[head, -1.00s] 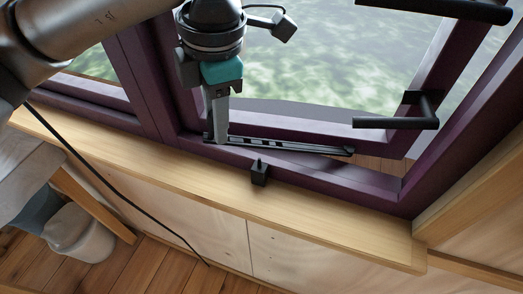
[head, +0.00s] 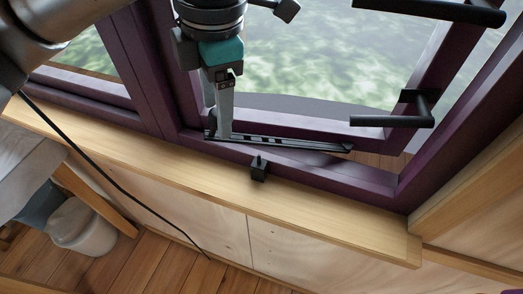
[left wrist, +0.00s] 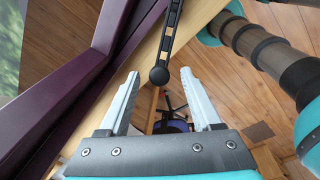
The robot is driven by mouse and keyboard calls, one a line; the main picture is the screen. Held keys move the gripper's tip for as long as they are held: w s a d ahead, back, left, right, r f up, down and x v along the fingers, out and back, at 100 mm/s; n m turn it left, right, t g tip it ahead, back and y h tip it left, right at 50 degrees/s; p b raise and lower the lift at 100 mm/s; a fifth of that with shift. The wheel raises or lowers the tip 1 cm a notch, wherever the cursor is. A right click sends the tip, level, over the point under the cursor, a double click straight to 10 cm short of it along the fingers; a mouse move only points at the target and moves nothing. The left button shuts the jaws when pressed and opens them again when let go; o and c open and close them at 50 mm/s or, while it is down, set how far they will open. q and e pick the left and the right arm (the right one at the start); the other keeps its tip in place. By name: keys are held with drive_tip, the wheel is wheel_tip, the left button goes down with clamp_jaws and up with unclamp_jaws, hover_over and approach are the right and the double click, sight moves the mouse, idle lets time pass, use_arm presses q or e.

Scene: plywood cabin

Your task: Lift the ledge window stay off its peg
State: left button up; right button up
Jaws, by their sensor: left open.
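The black window stay (head: 285,143) is a slim slotted bar lying along the purple window's lower frame. Its black block with an upright peg (head: 259,170) stands on the ledge in front of the bar, with a small gap between them in the head view. My left gripper (head: 222,134) points down at the stay's left end. In the left wrist view my left gripper (left wrist: 159,74) is open, with the stay's round knob end (left wrist: 159,76) between its fingertips and space on both sides. The peg is not seen there. My right gripper is not in view.
The wooden ledge (head: 330,215) runs below the window and is clear around the peg. Black handles (head: 395,121) stick out from the purple window frame at right. A pale bin (head: 82,228) stands on the floor at lower left, beside a wooden-legged piece of furniture.

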use_arm(q)
drive_tip(key=shift+s+d+r+p, duration=0.1)
drive_tip(key=shift+r+p, duration=0.5)
drive_tip(key=shift+r, duration=0.5)
drive_tip(key=shift+d+r+p, duration=0.1)
drive_tip(key=shift+r+p, duration=0.5)
drive_tip(key=shift+r, duration=0.45)
drive_tip(key=shift+s, duration=0.1)
